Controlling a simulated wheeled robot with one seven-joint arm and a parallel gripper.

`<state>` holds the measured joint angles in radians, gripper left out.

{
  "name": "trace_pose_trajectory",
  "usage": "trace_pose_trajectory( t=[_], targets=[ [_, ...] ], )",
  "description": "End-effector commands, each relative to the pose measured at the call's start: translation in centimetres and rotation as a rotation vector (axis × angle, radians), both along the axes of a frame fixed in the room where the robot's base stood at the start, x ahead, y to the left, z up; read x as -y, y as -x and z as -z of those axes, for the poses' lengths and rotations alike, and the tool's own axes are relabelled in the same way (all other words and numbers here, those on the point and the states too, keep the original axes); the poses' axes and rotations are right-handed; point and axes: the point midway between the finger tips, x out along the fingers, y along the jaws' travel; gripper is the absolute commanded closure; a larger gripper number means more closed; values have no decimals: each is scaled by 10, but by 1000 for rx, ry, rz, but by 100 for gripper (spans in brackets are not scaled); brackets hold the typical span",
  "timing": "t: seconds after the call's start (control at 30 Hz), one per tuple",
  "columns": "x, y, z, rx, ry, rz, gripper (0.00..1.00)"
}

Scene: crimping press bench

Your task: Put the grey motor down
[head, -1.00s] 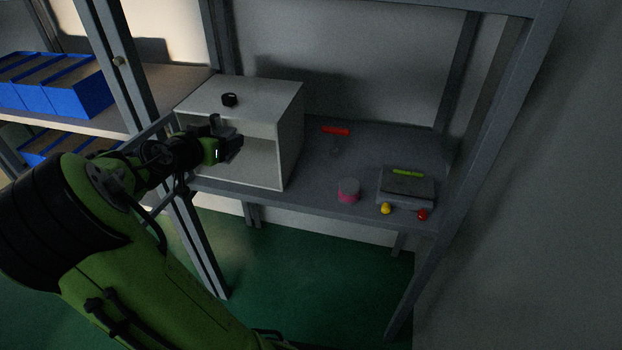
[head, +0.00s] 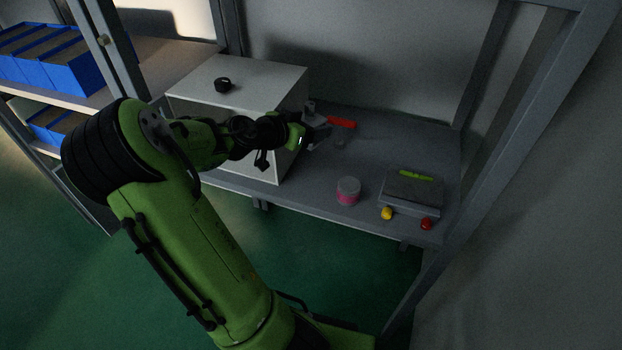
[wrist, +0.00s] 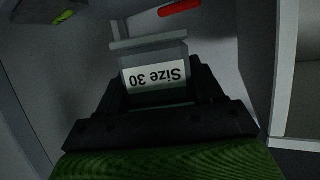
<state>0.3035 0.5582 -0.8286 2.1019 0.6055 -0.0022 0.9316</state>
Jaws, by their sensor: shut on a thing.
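The grey motor (wrist: 150,50) fills the middle of the wrist view, with a white label reading "Size 30" upside down. My gripper (wrist: 158,88) is shut on it, one black finger on each side. In the head view my gripper (head: 312,128) is just right of the white box, above the back left part of the grey bench (head: 400,160). The motor is small and dark there. I cannot tell how high it is above the bench.
A white open-fronted box (head: 245,85) with a black ring (head: 223,85) on top stands left. A red bar (head: 342,122) lies behind. A pink-and-grey jar (head: 348,190), yellow knob (head: 387,213), red knob (head: 426,223) and grey unit with a green bar (head: 410,190) are right.

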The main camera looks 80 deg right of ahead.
Motion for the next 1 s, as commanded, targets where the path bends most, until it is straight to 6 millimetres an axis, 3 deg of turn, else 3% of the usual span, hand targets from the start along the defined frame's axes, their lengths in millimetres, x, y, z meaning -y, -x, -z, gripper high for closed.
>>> trace_pose_trajectory(
  t=[0.03,0.2,0.4,0.7,1.0],
  targets=[
    [0,0,19,-7,-1,0,88],
    [0,1,69,-7,0,0,88],
    [0,0,114,-4,2,-1,88],
    [0,0,159,-4,4,-1,88],
    [0,0,162,-1,5,-1,88]
  ],
)
